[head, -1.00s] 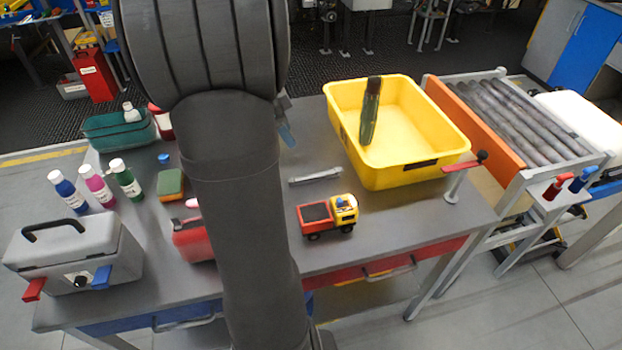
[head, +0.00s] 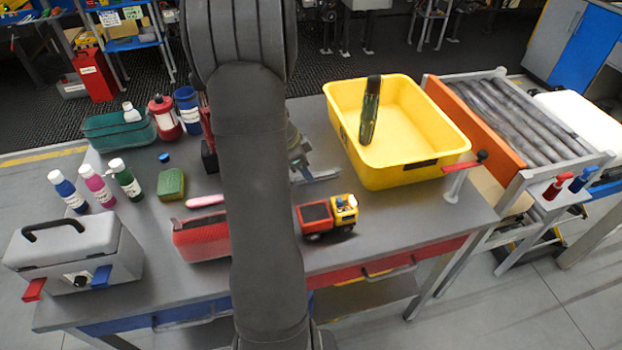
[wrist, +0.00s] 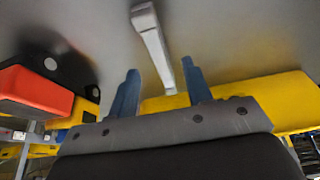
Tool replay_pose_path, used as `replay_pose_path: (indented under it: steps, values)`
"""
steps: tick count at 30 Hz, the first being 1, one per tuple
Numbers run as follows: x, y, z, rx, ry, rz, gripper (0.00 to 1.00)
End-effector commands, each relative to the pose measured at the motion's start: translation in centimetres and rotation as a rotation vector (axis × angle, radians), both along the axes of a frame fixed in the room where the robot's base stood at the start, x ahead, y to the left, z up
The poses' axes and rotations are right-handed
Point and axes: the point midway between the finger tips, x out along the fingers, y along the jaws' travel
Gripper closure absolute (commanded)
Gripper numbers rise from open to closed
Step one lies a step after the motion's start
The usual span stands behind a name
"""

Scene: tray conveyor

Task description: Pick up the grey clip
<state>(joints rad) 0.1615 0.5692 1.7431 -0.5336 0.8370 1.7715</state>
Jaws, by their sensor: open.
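The grey clip (head: 325,176) is a long, light bar lying flat on the grey table, left of the yellow bin and behind the toy truck. Its left end is partly hidden by my gripper (head: 299,162) in the head view. In the wrist view the clip (wrist: 152,42) runs from the top edge down to the gap between my two blue fingertips (wrist: 160,75). The fingers are apart, one to each side of the clip's line, and hold nothing. I cannot tell how high they are above the table.
A red and yellow toy truck (head: 318,217) stands close in front of the clip. A red case (head: 200,238), a green sponge (head: 171,184) and several bottles are to the left. An orange-sided roller conveyor (head: 465,118) is at right.

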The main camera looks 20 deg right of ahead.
Motion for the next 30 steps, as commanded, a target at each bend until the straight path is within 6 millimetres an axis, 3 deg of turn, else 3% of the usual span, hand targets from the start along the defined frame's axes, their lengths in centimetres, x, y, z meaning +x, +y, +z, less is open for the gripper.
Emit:
replay_pose_path:
  steps: [4, 13, 14, 21, 30]
  values:
    - [0.0, -0.6, -1.9, 0.001, 0.003, -0.001, 0.55]
    - [0.0, -0.9, -2.4, 0.000, 0.000, 0.000, 0.55]
    - [0.0, -0.9, -2.4, 0.000, 0.000, 0.000, 0.56]
    - [0.0, -0.9, -2.4, 0.000, 0.000, 0.000, 1.00]
    - [0.1, -0.9, -2.0, 0.000, -0.001, -0.001, 1.00]
